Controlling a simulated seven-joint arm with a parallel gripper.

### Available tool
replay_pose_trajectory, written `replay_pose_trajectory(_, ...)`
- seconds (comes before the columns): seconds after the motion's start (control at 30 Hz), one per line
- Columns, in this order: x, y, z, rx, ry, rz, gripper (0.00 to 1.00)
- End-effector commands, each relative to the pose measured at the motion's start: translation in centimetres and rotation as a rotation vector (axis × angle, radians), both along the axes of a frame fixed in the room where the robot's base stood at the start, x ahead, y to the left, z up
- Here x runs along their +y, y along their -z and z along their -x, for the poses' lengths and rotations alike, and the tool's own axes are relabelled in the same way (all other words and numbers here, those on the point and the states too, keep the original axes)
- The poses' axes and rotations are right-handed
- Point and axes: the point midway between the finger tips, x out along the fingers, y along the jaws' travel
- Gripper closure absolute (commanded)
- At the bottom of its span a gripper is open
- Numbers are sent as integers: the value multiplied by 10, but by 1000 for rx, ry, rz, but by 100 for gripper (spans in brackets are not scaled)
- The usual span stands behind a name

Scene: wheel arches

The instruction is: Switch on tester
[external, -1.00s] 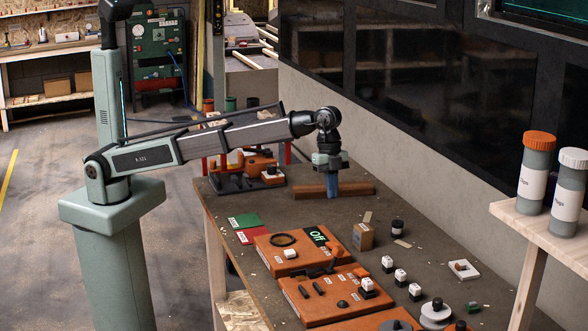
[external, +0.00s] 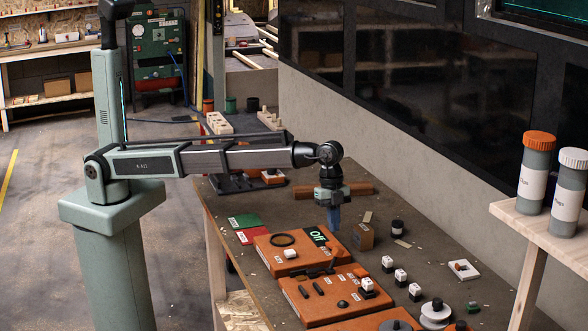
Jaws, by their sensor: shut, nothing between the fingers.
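The tester (external: 270,262) appears to be the orange box on the bench whose dark display (external: 318,237) reads "Off" in light letters. A black ring (external: 283,240) and a small white block or knob (external: 291,254) are on its top. My gripper (external: 334,222) points straight down with blue fingers. It is shut and empty, close to the display's right end in the picture. Its height above the bench is hard to judge.
A second orange box (external: 300,305) with black parts lies just in front of the tester. A cardboard box (external: 363,236) and a dark jar (external: 397,228) stand to the right. Several white-topped pieces (external: 400,276) stand along the right side. A brown bar (external: 358,189) lies behind my gripper.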

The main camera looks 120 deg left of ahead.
Motion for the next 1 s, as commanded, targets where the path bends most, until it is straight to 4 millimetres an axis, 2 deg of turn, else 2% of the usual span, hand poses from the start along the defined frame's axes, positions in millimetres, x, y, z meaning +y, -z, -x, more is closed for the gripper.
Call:
replay_pose_trajectory(0.1,-3,17,-2,0,0,0,100)
replay_pose_trajectory(0.3,-5,35,-5,0,0,0,100)
replay_pose_trajectory(1.0,-8,46,-8,1,0,-1,100)
